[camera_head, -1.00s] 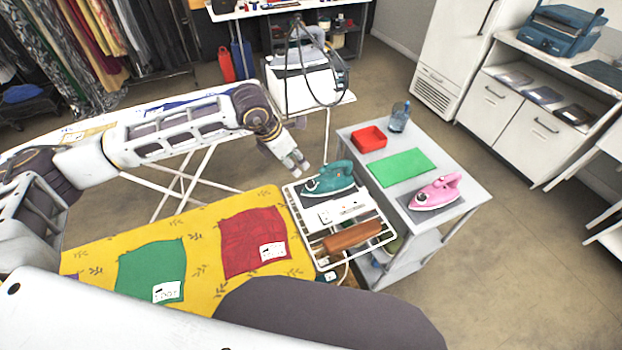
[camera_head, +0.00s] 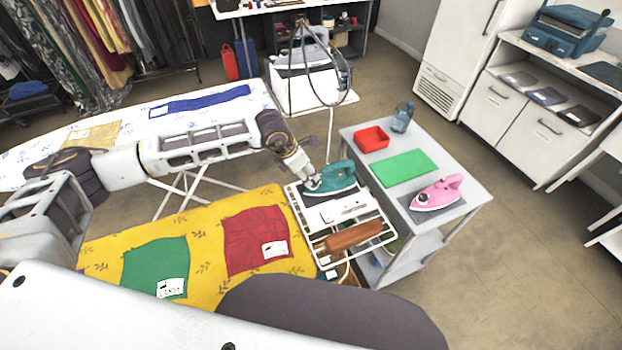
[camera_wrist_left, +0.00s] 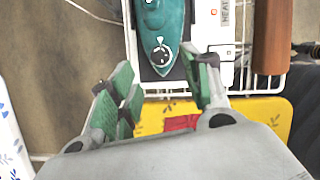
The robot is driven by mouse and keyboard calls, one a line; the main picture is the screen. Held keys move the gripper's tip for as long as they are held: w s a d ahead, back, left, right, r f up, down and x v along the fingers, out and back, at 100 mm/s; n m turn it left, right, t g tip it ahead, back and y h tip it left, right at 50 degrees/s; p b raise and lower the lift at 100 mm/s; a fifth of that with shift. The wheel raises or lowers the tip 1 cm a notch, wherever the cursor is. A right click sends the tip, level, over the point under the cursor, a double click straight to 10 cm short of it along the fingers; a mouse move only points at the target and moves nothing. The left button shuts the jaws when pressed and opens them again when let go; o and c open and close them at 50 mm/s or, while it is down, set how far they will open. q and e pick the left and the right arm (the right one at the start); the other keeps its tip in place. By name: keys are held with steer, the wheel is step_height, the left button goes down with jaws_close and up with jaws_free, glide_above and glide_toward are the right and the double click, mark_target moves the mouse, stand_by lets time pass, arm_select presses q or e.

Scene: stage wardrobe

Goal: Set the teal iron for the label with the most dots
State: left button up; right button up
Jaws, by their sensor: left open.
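My left gripper (camera_head: 312,183) is open and empty, at the iron's left end. In the left wrist view its green-padded fingers (camera_wrist_left: 160,88) stand apart on either side, just short of the dial. A red cloth (camera_head: 250,235) with a white label (camera_head: 275,249) and a green cloth (camera_head: 150,262) with a white label (camera_head: 171,287) lie on the yellow board. Label marks are too small to read. My right gripper is out of view.
The rack (camera_head: 385,225) also holds a white control box (camera_head: 338,212) and a brown roll (camera_head: 354,236).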

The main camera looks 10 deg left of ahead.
mark_target(313, 182)
arm_select(q)
steer(key=shift+p+x, duration=0.3)
steer(key=shift+x, duration=2.75)
steer(key=shift+a, duration=0.1)
steer(key=c, duration=1)
steer(key=shift+c, duration=0.3)
